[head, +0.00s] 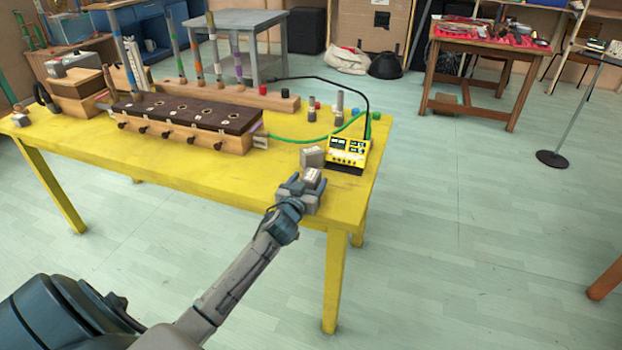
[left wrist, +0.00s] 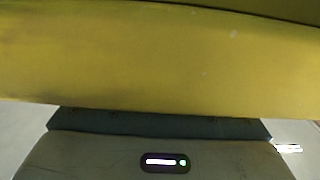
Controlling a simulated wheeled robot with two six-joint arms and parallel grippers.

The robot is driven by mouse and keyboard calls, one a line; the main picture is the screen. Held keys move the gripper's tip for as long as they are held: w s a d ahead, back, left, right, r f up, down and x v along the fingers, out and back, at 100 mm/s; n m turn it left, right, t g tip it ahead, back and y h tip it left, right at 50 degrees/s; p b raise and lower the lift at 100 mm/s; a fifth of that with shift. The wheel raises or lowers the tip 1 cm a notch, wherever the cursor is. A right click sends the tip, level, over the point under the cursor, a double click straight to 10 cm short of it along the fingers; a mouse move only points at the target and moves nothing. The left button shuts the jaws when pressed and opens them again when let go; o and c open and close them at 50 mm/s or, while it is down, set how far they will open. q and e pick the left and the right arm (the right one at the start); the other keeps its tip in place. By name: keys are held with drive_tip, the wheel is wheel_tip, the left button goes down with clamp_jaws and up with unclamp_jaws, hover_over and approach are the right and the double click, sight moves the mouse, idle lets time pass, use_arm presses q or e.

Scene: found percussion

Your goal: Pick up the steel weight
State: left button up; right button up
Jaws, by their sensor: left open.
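My left gripper (head: 305,183) is over the near right edge of the yellow table (head: 225,178). It is open. A plain grey block (head: 312,157), which looks like the steel weight, sits on the table just beyond the fingers. I cannot tell whether the fingers touch it. A paler boxy shape shows at the gripper, and I cannot tell if it is part of the gripper. The left wrist view shows the yellow table surface (left wrist: 160,55) close up and no weight. My right gripper is out of view.
A yellow electronic box (head: 348,150) with a cable stands right of the block. A long dark-topped wooden instrument (head: 185,110) fills the table's left. The near middle of the table is clear.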

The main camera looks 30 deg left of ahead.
use_arm(q)
drive_tip(key=shift+x, duration=1.3)
drive_tip(key=c, duration=1.3)
drive_tip(key=shift+o, duration=0.2)
drive_tip(key=shift+r, duration=0.2)
